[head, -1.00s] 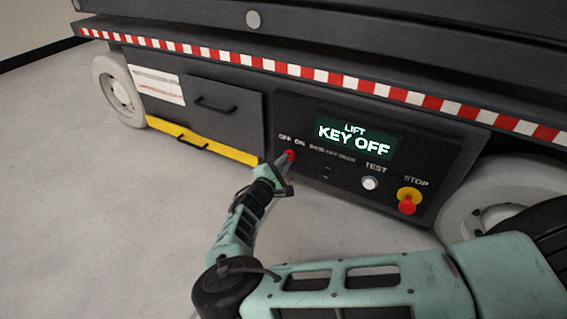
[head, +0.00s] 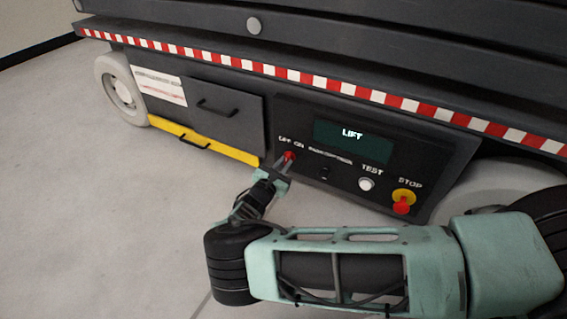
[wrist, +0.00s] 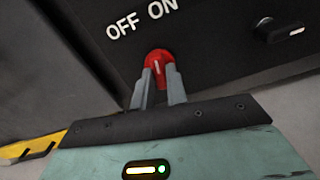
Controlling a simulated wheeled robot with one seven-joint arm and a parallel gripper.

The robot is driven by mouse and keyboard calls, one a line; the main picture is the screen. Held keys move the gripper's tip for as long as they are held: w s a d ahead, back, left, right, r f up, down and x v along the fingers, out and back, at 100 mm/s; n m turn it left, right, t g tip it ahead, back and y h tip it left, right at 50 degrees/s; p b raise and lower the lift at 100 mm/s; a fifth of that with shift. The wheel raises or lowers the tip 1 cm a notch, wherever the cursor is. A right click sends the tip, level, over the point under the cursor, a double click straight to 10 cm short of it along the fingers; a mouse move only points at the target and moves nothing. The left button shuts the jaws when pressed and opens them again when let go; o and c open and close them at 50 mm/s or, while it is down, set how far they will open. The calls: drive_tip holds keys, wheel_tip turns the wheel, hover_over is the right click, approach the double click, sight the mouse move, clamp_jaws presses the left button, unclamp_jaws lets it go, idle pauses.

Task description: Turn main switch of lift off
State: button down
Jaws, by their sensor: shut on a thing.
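The red main switch (head: 290,156) sits at the left of the lift's dark control panel, below the OFF and ON labels. It also shows in the wrist view (wrist: 157,57) as a round red knob with a white mark that stands about upright in that picture. My gripper (head: 286,163) is at the switch, with its two grey fingers shut on the knob's sides, as the wrist view (wrist: 160,82) shows. The display (head: 352,143) on the panel reads only "LIFT". The fingers hide the lower part of the knob.
To the right on the panel are a small dark key-like switch (head: 324,173), a white TEST button (head: 366,184) and a red and yellow STOP button (head: 403,201). A yellow step (head: 205,143) lies left of the panel. The floor (head: 80,220) at left is clear.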

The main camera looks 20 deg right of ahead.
drive_tip(key=shift+n, duration=1)
drive_tip(key=c, duration=1.4)
unclamp_jaws()
drive_tip(key=p+v, duration=0.5)
drive_tip(key=v, duration=1.2)
drive_tip(key=shift+s, duration=0.2)
drive_tip(key=shift+a, duration=0.15)
